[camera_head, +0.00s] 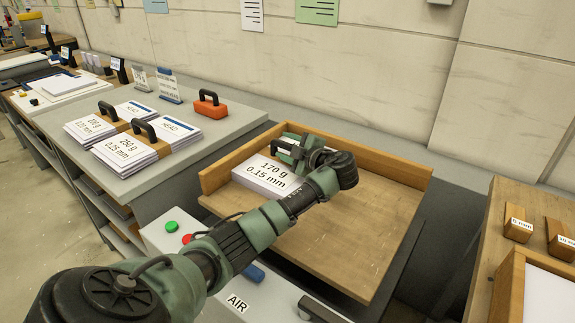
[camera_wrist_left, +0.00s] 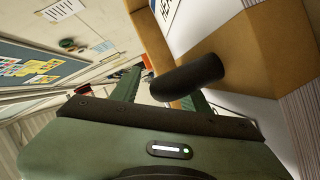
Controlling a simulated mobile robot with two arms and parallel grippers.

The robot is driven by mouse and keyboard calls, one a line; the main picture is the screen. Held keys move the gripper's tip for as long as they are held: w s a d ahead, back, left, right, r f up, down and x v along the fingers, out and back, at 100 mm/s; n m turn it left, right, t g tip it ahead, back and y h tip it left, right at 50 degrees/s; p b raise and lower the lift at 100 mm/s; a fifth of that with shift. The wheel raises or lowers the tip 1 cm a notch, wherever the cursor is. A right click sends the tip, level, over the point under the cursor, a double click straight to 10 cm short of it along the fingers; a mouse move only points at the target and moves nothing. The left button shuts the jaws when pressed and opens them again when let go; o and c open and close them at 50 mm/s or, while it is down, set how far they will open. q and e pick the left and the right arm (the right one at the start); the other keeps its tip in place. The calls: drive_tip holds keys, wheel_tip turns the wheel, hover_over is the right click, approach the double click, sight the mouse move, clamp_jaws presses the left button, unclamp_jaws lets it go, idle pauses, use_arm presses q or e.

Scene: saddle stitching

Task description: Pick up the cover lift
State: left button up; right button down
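The cover lift is a white paper stack (camera_head: 264,177) labelled 170 g, 0.15 mm, in the wooden tray (camera_head: 345,245). In the left wrist view its brown band (camera_wrist_left: 235,50) and black handle (camera_wrist_left: 188,78) show close up. In the head view my left gripper (camera_head: 288,150) is at the far end of the stack and hides the handle. In the left wrist view the fingers of my left gripper (camera_wrist_left: 160,90) stand apart, with the handle's end in front of the gap between them. Contact with the handle cannot be told. My right gripper is not in view.
Other banded stacks (camera_head: 125,152) with black handles and an orange block (camera_head: 211,107) stand on the grey bench at left. The tray has a raised back wall (camera_head: 385,163). A wooden table with small labelled blocks (camera_head: 518,227) is at right. The tray's right part is clear.

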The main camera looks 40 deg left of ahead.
use_arm(q)
clamp_jaws()
idle(1.1)
drive_tip(key=shift+r, duration=0.15)
